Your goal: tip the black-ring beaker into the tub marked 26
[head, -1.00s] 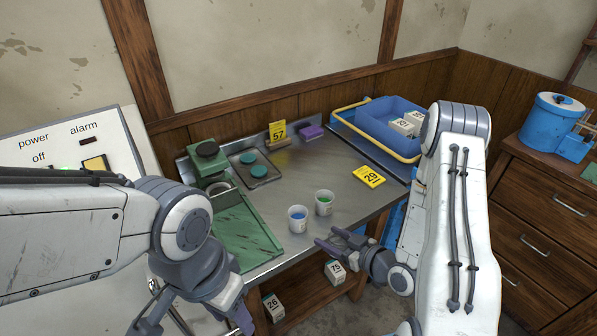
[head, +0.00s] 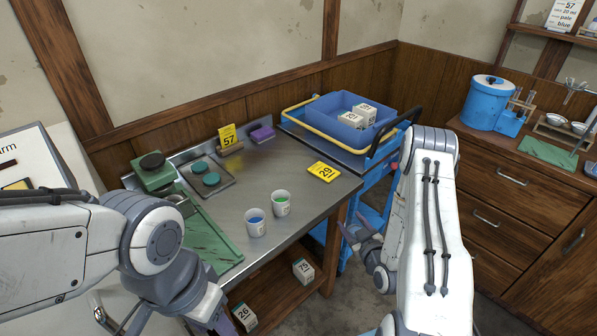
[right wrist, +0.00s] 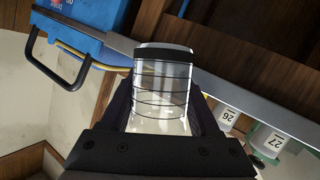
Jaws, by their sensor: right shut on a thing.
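The black-ring beaker (right wrist: 163,90) is clear glass with a black band near its rim and thin dark lines around it. In the right wrist view it sits between the fingers of my right gripper (right wrist: 165,115), which is shut on it. I cannot tell what it contains. In the head view my right gripper (head: 362,238) is right of the steel bench, and the beaker is hard to make out. The tub marked 26 (head: 245,316) is low under the bench; a 26 label (right wrist: 228,117) also shows in the right wrist view. My left gripper (head: 215,322) is low left, its fingers partly cut off.
Two cups, with blue (head: 256,223) and green (head: 281,204) contents, stand on the steel bench (head: 300,220). A tub marked 75 (head: 303,271) is on the lower shelf. A blue cart (head: 372,160) with a dark handle stands behind my right arm. A drawer cabinet (head: 510,205) is at right.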

